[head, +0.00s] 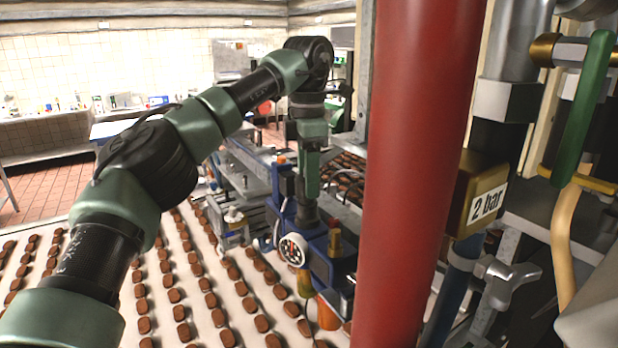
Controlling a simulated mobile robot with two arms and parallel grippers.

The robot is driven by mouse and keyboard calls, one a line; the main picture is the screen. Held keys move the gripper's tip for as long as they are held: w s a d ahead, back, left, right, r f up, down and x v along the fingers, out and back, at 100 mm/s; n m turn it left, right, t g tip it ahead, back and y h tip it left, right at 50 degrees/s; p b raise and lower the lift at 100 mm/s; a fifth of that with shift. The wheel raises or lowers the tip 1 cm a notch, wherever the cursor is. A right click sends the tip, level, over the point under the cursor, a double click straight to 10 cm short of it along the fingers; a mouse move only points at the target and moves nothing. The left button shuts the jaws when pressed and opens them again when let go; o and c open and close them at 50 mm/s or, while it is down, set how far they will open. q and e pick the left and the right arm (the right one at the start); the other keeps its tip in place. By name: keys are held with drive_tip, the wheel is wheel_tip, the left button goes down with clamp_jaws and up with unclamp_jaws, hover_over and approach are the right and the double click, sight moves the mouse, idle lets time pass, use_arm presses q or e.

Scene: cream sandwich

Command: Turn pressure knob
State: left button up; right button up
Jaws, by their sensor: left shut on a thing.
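My left arm reaches in from the left, bends over at the top and points down at a blue pressure unit (318,248) in the middle of the view. My left gripper (309,192) is at its top, shut on a dark knob (305,213) there. The fingertips are small and partly hidden, so their exact grip is hard to see. A round dial gauge (292,250) with a white rim sits on the front of the unit, too small to read. My right gripper is not in view.
A thick red pipe (415,170) stands close on the right. Beside it are a brass box (466,190) labelled "2 bar", a green handle (583,110) and a grey valve handle (508,282). A pale conveyor belt (105,290) with rows of brown biscuits runs below my arm.

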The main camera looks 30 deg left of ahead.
use_arm(q)
drive_tip(key=n, duration=0.6)
drive_tip(key=shift+s+f, duration=0.1)
drive_tip(key=shift+f, duration=0.15)
drive_tip(key=shift+n, duration=0.3)
drive_tip(key=o, duration=1.4)
drive_tip(key=shift+a+r, duration=0.1)
wheel_tip(320, 180, up, 6)
drive_tip(key=shift+f, duration=0.1)
drive_tip(key=shift+r, duration=1)
